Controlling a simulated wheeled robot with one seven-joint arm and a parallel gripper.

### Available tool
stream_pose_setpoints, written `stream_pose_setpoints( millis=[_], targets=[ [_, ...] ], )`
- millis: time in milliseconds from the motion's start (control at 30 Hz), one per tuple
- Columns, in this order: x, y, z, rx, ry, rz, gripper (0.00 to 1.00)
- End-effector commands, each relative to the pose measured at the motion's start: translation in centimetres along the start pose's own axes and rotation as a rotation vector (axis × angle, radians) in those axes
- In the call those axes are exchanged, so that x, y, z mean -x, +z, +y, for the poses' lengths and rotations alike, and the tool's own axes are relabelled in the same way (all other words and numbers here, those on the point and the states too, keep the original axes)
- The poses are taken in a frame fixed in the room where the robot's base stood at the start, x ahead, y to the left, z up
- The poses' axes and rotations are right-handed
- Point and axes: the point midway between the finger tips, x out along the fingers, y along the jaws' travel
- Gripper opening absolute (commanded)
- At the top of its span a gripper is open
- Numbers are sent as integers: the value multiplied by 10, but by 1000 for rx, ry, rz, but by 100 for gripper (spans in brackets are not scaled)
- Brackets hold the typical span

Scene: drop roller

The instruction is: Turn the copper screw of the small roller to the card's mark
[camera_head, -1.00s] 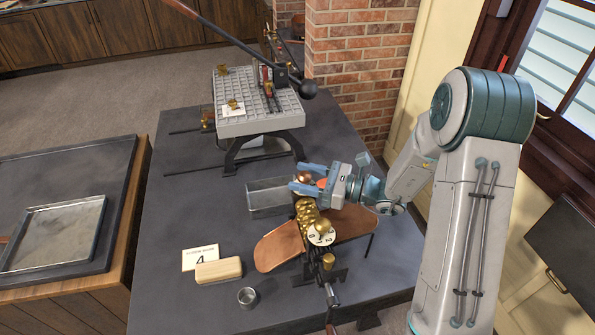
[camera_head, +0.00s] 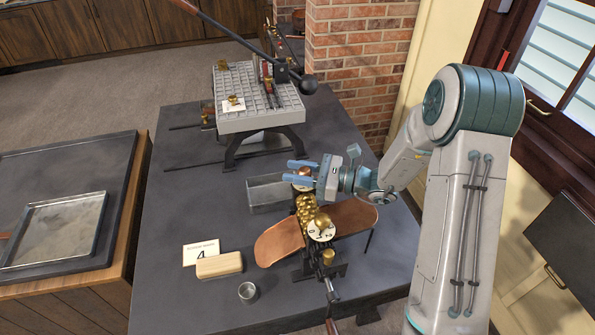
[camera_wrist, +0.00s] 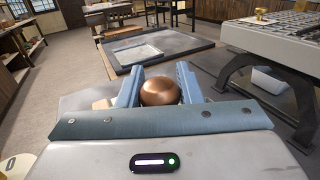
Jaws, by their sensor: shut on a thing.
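The small roller's brass body (camera_head: 306,206) stands on the dark table, between two copper-brown trays. A white dial (camera_head: 321,231) with dark markings sits at its near end, partly covered by a brass knob. The copper screw is a round, shiny knob (camera_wrist: 160,92) between my fingers in the wrist view. My gripper (camera_head: 301,172) is at the roller's far end, fingers pointing left, and is shut on the screw. In the head view my gripper hides much of the screw. The white card (camera_head: 200,251) reads 4; its smaller line is too small to read.
A wooden block (camera_head: 219,265) and a metal cup (camera_head: 248,292) stand near the card. An open metal bin (camera_head: 267,194) is just left of my gripper. A larger gridded machine (camera_head: 258,115) with a long lever stands behind. The table's left middle is clear.

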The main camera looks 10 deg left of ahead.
Motion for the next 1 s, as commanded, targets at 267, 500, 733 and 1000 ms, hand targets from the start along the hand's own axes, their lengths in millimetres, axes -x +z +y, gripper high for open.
stream_pose_setpoints(
  millis=[267,500,733,1000],
  targets=[
    [0,0,3,2,230,-3,9],
    [1,1,5,1,331,-1,9],
    [1,1,6,1,336,0,9],
    [1,1,6,1,335,0,53]
  ],
)
